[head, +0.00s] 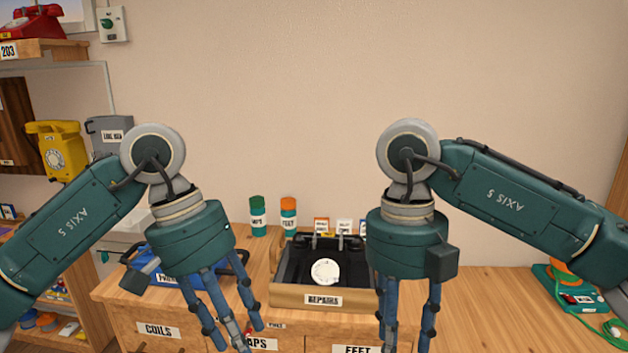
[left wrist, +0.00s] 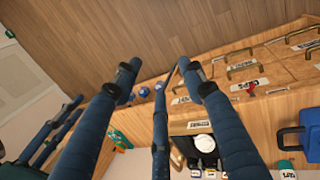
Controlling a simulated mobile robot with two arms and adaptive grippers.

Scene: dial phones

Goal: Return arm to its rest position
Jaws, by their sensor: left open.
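My left gripper (head: 236,325) hangs fingers-down from the left arm, in front of the workbench. Its blue fingers are spread, and nothing shows between them. In the left wrist view the left gripper (left wrist: 159,82) is also open and empty. My right gripper (head: 408,330) hangs fingers-down on the right, in front of the bench. Its fingers stand apart with nothing between them; the tips reach the lower picture edge. A black phone with a white dial (head: 325,271) lies in the wooden REPAIRS tray (head: 290,295), between the two grippers and beyond them. The right gripper covers the tray's right end.
The wooden bench (head: 500,290) has labelled drawers in front. A blue toolbox (head: 175,278) stands behind the left gripper. Green-capped (head: 257,215) and orange-capped (head: 288,215) bottles stand at the back. A green device (head: 570,290) is at the far right. A yellow phone (head: 57,150) hangs at left.

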